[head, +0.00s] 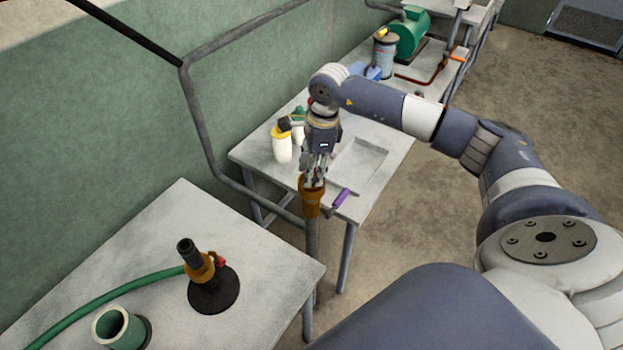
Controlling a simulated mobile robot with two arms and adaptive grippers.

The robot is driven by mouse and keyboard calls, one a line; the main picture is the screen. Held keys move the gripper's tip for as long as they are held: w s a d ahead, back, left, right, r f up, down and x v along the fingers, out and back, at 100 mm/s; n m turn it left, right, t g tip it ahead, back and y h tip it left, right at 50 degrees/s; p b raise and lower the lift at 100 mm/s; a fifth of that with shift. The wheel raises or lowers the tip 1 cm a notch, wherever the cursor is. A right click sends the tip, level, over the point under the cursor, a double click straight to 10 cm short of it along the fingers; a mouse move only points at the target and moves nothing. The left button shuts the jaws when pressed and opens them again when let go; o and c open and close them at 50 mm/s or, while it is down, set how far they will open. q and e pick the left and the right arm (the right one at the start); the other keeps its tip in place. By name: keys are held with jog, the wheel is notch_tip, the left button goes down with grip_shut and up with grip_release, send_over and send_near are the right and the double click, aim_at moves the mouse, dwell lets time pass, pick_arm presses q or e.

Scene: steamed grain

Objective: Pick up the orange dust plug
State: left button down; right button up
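An orange-brown plug-like piece (312,202) shows at the top of an upright grey pipe (312,241), at the front edge of the middle table. I take it for the orange dust plug. My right gripper (314,178) points down right over it, with its fingertips at the top of the piece. The fingers look close together, but I cannot tell whether they grip it or only hover over it. My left gripper is not in view.
A purple-handled tool (342,199) lies right of the plug, and a white bottle with a yellow top (281,144) stands to the left. The near table (253,252) holds a black-based stand (214,290) with a green hose (110,300) and a green cup (118,328).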

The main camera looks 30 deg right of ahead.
grip_shut()
jog(key=shift+r, duration=0.15)
jog(key=shift+w+r+b, duration=0.1)
jog(key=shift+r+b, duration=0.4)
jog(key=shift+r, duration=0.05)
jog(key=shift+s+r+b, duration=0.25)
jog(key=shift+r+b, duration=0.4)
jog(key=shift+r, duration=0.4)
jog(key=s+a+r+b, duration=0.1)
jog(key=s+b, duration=0.4)
jog(key=s, duration=1)
jog(key=shift+s+a+r, duration=0.15)
jog(key=shift+s+r, duration=0.15)
jog(key=shift+s, duration=0.05)
